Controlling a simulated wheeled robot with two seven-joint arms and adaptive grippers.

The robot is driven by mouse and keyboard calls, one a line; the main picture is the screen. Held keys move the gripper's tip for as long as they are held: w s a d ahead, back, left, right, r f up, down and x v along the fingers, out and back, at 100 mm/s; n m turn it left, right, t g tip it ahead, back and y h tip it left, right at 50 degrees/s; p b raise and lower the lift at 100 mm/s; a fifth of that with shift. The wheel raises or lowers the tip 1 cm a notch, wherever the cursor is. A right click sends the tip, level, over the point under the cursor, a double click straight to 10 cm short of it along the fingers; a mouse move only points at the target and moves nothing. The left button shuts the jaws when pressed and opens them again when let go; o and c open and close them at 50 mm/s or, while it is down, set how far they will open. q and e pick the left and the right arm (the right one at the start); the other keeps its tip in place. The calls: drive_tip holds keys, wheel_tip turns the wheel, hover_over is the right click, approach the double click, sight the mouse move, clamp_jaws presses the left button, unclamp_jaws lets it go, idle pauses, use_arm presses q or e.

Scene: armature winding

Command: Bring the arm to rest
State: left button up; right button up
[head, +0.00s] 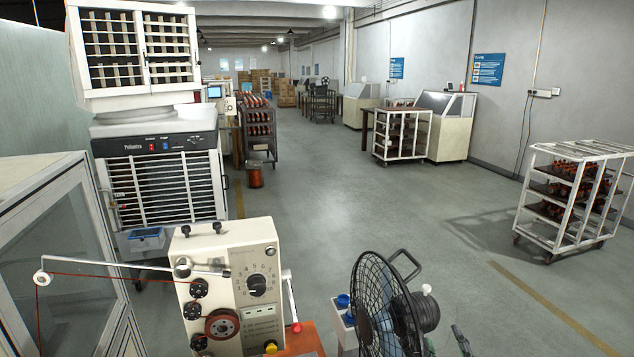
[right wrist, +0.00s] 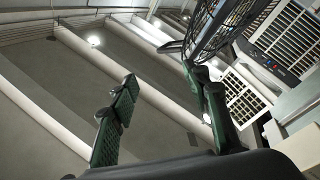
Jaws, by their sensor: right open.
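My right gripper (head: 461,341) shows only as a small dark green finger part at the bottom edge of the head view, to the right of the black fan. In the right wrist view its two green padded fingers (right wrist: 160,84) stand wide apart with nothing between them. The fingers point up towards the ceiling and the fan cage in that view. The rest of my right arm is out of the head view. My left gripper is in neither view.
A black fan (head: 378,310) stands close to the left of my right gripper; its cage (right wrist: 212,28) shows near the right finger. A cream winding machine (head: 232,262) stands left of the fan. A white cart (head: 560,190) stands far right. Open floor (head: 400,200) lies beyond.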

drive_tip(key=s+d+f+m+g+h, duration=0.1)
drive_tip(key=s+d+f+m+g, duration=0.2)
drive_tip(key=f, duration=0.6)
drive_tip(key=s+d+f+g, duration=0.2)
drive_tip(key=s+f+g, duration=0.15)
drive_tip(key=f, duration=0.65)
drive_tip(key=s+d+f+m+g+h, duration=0.1)
drive_tip(key=s+d+f+m+g, duration=0.15)
drive_tip(key=s+f, duration=0.45)
drive_tip(key=s+a+f+m+g+y, duration=0.1)
drive_tip(key=s+f+m+g+y, duration=0.15)
drive_tip(key=s+f+g, duration=1.05)
drive_tip(key=s+a+f+t+b, duration=0.1)
drive_tip(key=s+f+t+b, duration=0.15)
drive_tip(key=f, duration=1.65)
drive_tip(key=s+f+t+b, duration=0.2)
drive_tip(key=s+f+b, duration=0.15)
drive_tip(key=f, duration=1.55)
use_arm(q)
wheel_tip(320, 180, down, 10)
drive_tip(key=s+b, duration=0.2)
drive_tip(key=b, duration=0.2)
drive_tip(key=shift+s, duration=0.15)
use_arm(e)
drive_tip(key=s+f+n+g, duration=0.1)
drive_tip(key=s+f+g, duration=0.1)
drive_tip(key=s+f, duration=2)
drive_tip(key=shift+a+f, duration=0.15)
drive_tip(key=shift+f, duration=0.6)
